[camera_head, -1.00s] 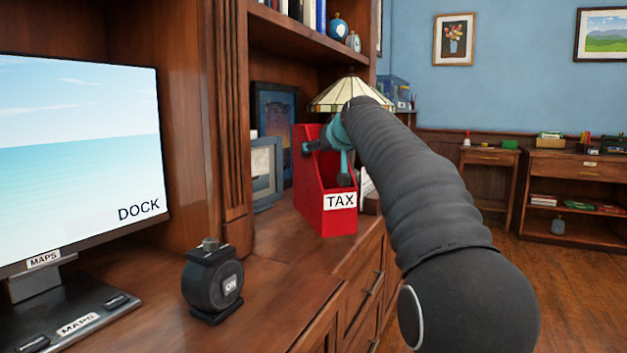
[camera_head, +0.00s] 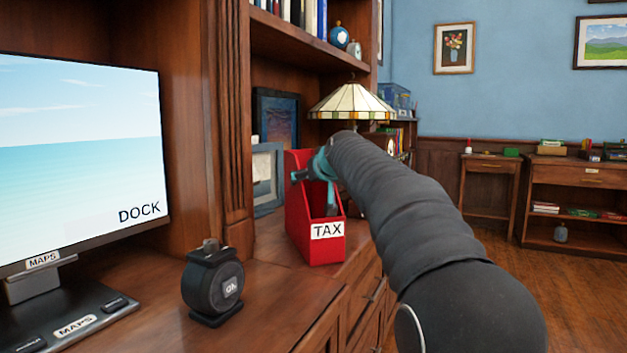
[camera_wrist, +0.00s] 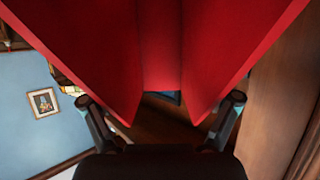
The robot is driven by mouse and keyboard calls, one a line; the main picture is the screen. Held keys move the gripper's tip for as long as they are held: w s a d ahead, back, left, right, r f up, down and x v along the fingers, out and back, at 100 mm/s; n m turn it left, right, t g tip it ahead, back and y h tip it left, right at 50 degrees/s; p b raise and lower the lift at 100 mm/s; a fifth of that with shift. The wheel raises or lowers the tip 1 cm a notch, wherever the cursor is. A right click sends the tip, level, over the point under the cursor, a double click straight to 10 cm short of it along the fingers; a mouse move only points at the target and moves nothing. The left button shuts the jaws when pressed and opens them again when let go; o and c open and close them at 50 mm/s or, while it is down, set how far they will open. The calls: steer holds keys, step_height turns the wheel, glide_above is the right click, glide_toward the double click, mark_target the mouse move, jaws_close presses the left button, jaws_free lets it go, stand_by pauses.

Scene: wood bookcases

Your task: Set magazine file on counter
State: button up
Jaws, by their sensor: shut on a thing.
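A red magazine file (camera_head: 314,255) with a white TAX label stands upright at the wooden counter (camera_head: 268,292), near its front edge. Whether its base touches the wood or hovers just above, I cannot tell. My gripper (camera_head: 318,188) is shut on the file's upper part, with the black and teal arm reaching over from the right. In the wrist view the file (camera_wrist: 160,45) fills the upper middle, with my gripper's fingers (camera_wrist: 160,100) on either side of it.
A black tape-measure-like object (camera_head: 212,282) stands on the counter in front, left of the file. A monitor (camera_head: 80,160) reading DOCK is at left. Framed pictures (camera_head: 268,175) lean behind the file. A stained-glass lamp (camera_head: 352,102) is beyond it.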

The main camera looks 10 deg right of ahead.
steer(key=o, duration=1.6)
steer(key=v, duration=1.2)
steer(key=shift+r+b, duration=0.1)
steer(key=shift+b, duration=0.25)
steer(key=s+f+g, duration=0.2)
steer(key=s+f, duration=0.9)
steer(key=s, duration=0.1)
steer(key=s+f+m+g+h, duration=0.1)
steer(key=s+f+g, duration=0.2)
steer(key=s+f, duration=0.9)
steer(key=s+f+g+h, duration=0.1)
steer(key=s+f+g, duration=0.1)
steer(key=s+f, duration=1)
steer(key=shift+s+d+m+g, duration=0.2)
steer(key=shift+s, duration=0.3)
steer(key=shift+s+d+m+g, duration=0.2)
steer(key=shift+s, duration=0.25)
